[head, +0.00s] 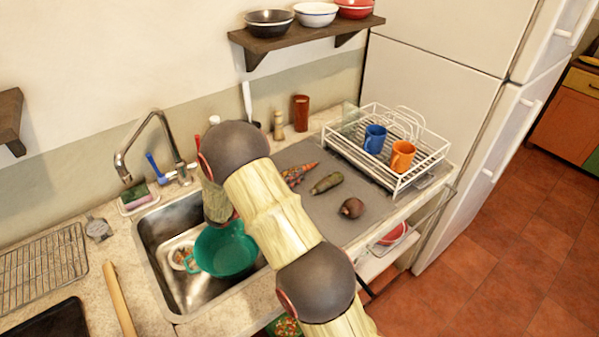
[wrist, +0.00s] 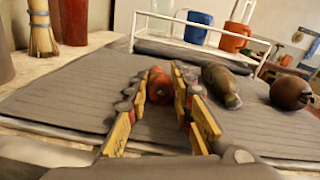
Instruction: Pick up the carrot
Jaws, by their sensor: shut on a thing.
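The orange-red carrot (wrist: 159,86) lies at the grey mat, end-on to me in the wrist view. My gripper (wrist: 160,78) has a yellow-padded finger on each side of it and is shut on it. In the head view the carrot (head: 308,167) shows only as a small orange piece by the fingers, partly hidden by my gripper and arm. The carrot is low over the mat; I cannot tell whether it touches it.
A dark green vegetable (head: 327,183) and a round brown one (head: 351,208) lie to the right. A white dish rack (head: 397,183) with blue and orange mugs stands behind. The sink (head: 190,297), holding a green colander (head: 224,252), is to the left.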

